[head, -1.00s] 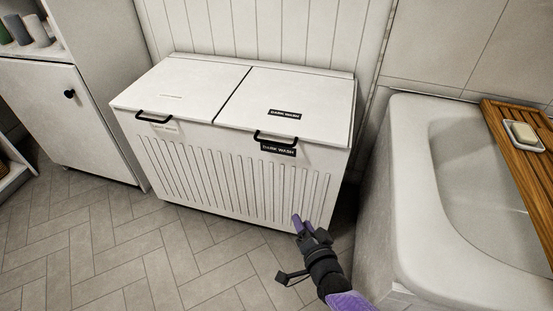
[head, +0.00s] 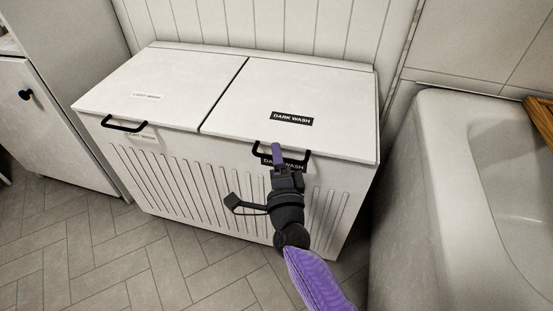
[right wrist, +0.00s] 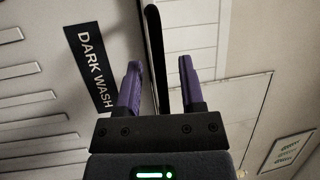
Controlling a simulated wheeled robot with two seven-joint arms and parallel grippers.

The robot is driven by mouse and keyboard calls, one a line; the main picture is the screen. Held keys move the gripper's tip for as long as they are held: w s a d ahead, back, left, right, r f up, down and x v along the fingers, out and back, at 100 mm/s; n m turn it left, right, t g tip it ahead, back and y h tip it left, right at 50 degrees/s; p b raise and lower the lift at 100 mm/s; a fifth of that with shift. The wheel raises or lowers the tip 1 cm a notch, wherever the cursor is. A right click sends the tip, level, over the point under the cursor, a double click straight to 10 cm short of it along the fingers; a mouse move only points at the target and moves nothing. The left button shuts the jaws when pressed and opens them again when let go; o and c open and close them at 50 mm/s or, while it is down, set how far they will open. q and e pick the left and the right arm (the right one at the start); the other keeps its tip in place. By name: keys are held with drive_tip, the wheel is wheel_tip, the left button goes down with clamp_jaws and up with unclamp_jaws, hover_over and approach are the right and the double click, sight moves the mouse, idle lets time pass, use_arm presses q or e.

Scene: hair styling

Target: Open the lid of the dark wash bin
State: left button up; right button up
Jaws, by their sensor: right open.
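The dark wash bin is the right half of a white double hamper. Its lid (head: 335,105) lies closed and carries a black "DARK WASH" label (head: 291,118). A black bar handle (head: 301,165) sits at the lid's front edge, above a second black label that also shows in the right wrist view (right wrist: 91,68). My right gripper (head: 277,150) is at this handle, its purple fingers open. In the right wrist view, the handle (right wrist: 155,50) runs between the fingertips (right wrist: 160,68), nearer the left finger. Whether a finger touches it is unclear. My left gripper is out of view.
The light wash lid (head: 165,85), also closed, is on the left with its own black handle (head: 124,124). A white bathtub (head: 440,120) stands close on the right. A white cabinet (head: 45,120) is at the left. The tiled floor in front is clear.

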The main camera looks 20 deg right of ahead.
drive_tip(key=shift+w, duration=0.15)
clamp_jaws()
idle(0.9)
idle(0.5)
